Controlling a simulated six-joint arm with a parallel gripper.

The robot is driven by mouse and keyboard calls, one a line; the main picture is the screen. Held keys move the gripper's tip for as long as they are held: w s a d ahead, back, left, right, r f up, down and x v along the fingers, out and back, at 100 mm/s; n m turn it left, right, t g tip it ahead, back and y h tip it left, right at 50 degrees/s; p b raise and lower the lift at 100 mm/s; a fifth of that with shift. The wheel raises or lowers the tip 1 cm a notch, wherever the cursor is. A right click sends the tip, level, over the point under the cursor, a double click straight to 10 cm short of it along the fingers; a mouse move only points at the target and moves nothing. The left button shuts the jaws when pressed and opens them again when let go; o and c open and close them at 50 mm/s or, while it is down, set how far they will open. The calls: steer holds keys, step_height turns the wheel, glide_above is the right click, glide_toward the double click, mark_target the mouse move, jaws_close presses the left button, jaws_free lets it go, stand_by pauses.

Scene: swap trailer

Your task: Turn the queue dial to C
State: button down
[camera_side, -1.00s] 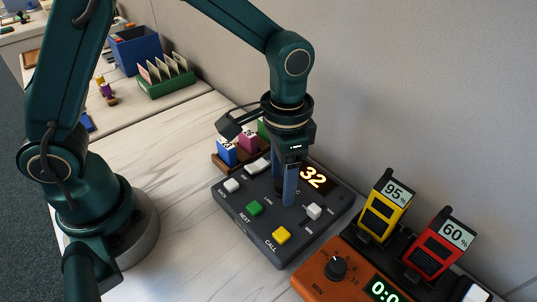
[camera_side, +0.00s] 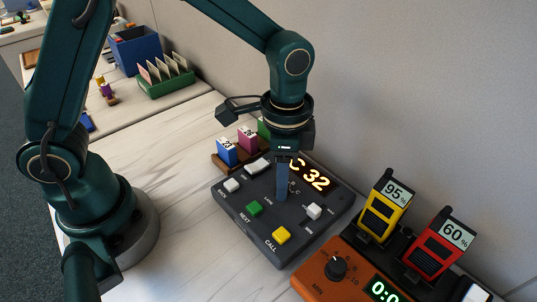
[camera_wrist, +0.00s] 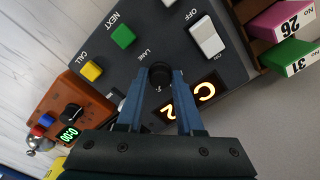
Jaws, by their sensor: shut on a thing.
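The dark grey queue console (camera_side: 236,212) lies on the pale table, with green, yellow and white buttons on top. Its lit display (camera_side: 314,178) reads "C 32" in the side view. My gripper (camera_side: 283,198) points straight down at the middle of the console. In the wrist view its two blue fingers (camera_wrist: 159,92) are shut on the round black queue dial (camera_wrist: 160,73), one finger on each side. In the side view the dial is hidden behind the fingers. A letter "C" shows on the panel just right of the fingers.
An orange timer (camera_side: 324,268) with its own black knob (camera_side: 336,267) stands right of the console. Yellow (camera_side: 385,208) and red (camera_side: 440,243) units stand behind it. A wall runs behind.

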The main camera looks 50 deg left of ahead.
steer(key=c, duration=0.6)
jaws_free()
steer(key=shift+o, duration=0.2)
steer(key=shift+r, duration=2.65)
